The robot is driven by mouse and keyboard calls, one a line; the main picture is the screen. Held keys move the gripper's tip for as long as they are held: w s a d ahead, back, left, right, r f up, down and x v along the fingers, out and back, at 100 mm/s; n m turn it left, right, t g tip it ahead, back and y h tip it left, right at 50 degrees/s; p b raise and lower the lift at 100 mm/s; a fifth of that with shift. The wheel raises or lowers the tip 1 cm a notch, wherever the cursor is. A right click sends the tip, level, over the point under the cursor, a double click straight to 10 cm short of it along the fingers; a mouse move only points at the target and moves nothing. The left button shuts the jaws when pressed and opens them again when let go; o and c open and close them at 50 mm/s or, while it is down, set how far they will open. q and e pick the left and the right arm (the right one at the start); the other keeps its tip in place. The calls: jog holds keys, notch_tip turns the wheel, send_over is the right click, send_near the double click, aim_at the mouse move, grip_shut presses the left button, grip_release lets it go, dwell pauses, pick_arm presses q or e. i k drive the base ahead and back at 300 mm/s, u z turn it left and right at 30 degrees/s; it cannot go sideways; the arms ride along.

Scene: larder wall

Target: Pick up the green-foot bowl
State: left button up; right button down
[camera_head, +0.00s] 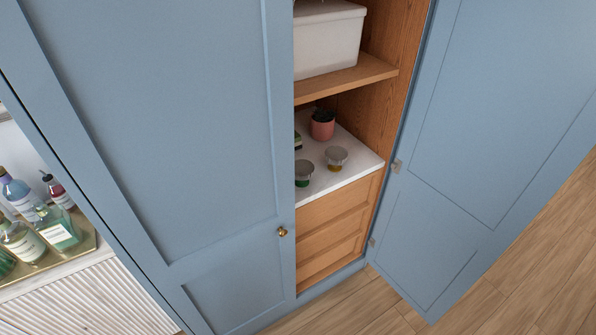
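A small grey bowl with a green foot (304,173) stands on the white counter inside the open cupboard, close to the edge of the closed left door, which hides part of the counter beside it. A similar grey bowl with a yellow foot (336,158) stands to its right and a little further back. The two bowls are apart. Neither of my grippers shows in the head view.
The closed blue door (170,120) has a brass knob (282,232). The right door (480,140) stands open. A pink pot (322,126) is behind the bowls; a white box (328,40) sits on the shelf above. Bottles on a tray (85,246) are at far left.

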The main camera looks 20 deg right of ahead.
aim_at(304, 169)
jog(key=u, duration=0.05)
jog(key=k, duration=1)
jog(key=z, duration=0.3)
jog(key=i, duration=0.6)
jog(key=u, duration=0.35)
